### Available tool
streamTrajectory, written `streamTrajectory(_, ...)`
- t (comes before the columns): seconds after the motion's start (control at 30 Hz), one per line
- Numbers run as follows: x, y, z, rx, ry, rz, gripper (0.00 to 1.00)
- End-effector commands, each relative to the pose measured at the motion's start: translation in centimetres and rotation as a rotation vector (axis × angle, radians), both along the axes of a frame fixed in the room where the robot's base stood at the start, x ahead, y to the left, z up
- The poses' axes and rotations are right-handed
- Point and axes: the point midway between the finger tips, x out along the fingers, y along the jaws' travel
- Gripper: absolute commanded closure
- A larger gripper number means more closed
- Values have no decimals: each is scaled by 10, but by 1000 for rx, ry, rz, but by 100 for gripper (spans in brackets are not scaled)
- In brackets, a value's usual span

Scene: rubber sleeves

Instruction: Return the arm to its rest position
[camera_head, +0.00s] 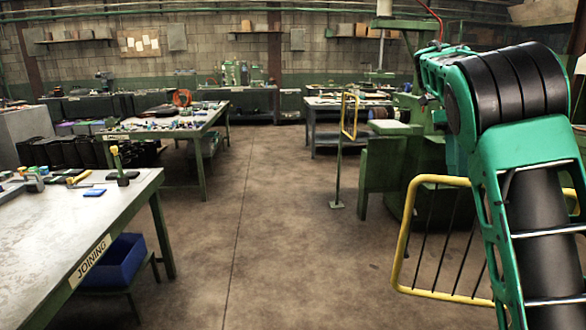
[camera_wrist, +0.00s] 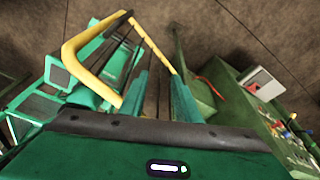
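My arm (camera_head: 525,190), green with black joint covers, rises along the right side of the head view and bends at the top right. My gripper is hidden in that view. In the wrist view my gripper (camera_wrist: 160,98) shows as two teal fingers with a gap between them. It is open, and I see nothing held between the fingers. Floor and thin dark bars show beyond them.
A yellow barred guard (camera_head: 408,235) stands beside my arm; a yellow frame (camera_wrist: 85,42) is beyond the fingers. A green machine (camera_head: 385,180) is behind. A table labelled JOINING (camera_head: 60,235) stands left. The floor (camera_head: 255,250) between is clear.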

Motion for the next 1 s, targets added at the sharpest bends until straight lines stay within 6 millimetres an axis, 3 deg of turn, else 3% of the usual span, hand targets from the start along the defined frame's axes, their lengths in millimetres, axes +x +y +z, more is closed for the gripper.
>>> streamTrajectory(0.03,-12,-21,13,11,-36,3,71)
streamTrajectory(0.2,-48,-72,46,19,-145,48,71)
streamTrajectory(0.4,-101,-110,60,27,-224,221,71)
streamTrajectory(0.57,-147,-123,58,15,-267,429,71)
streamTrajectory(0.67,-177,-119,45,15,-265,608,71)
streamTrajectory(1.0,-283,-50,-85,176,-99,1462,71)
